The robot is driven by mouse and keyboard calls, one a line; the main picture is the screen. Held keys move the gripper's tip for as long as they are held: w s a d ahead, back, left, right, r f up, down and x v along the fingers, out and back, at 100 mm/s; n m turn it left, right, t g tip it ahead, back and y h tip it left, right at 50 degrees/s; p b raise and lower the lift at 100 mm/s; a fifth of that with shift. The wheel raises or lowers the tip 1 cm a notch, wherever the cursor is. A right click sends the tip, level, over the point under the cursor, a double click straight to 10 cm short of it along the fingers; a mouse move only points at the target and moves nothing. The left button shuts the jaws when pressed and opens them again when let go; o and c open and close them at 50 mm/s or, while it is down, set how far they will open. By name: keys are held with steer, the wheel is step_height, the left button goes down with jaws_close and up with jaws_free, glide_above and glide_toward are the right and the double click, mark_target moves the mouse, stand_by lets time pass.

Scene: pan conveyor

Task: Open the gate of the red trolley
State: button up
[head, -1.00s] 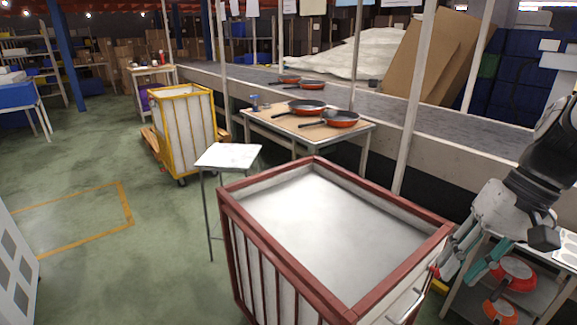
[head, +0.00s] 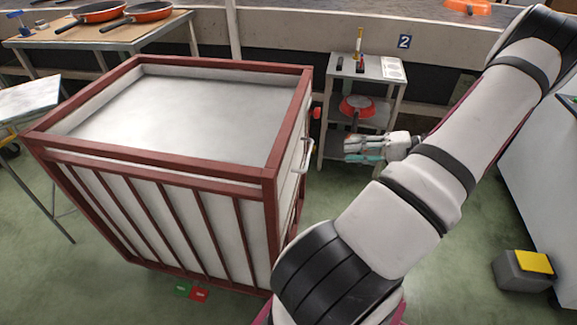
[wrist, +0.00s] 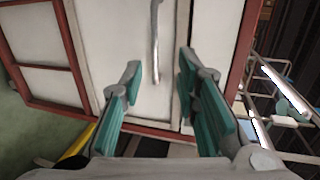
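The red trolley (head: 150,158) stands at the left and middle of the head view, a red frame with white panels and an open top. Its gate (head: 288,185) is on the right side, seen edge-on, and looks shut. A metal handle (head: 307,158) juts from the gate. The wrist view shows white panels in red framing and the bar handle (wrist: 155,42) upright near the middle. My gripper (head: 347,150) is to the right of the handle, pointing towards the gate. In the wrist view my gripper (wrist: 159,66) is open and empty, with the handle's lower end roughly between its fingertips.
A small shelf stand (head: 385,75) with a red pan (head: 357,105) is behind my gripper. A table with pans (head: 100,32) is at the back left. A grey and yellow box (head: 523,268) lies at the right.

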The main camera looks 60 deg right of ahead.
mark_target(308, 154)
steer(key=shift+t, duration=0.3)
steer(key=b+x, duration=0.1)
steer(key=x, duration=0.3)
steer(key=f+b+x, duration=0.1)
steer(key=x, duration=0.4)
steer(key=b+x, duration=0.1)
steer(key=x, duration=0.3)
steer(key=shift+w+d+f, duration=0.1)
steer(key=shift+d+f, duration=0.05)
steer(key=shift+f, duration=0.1)
jaws_close()
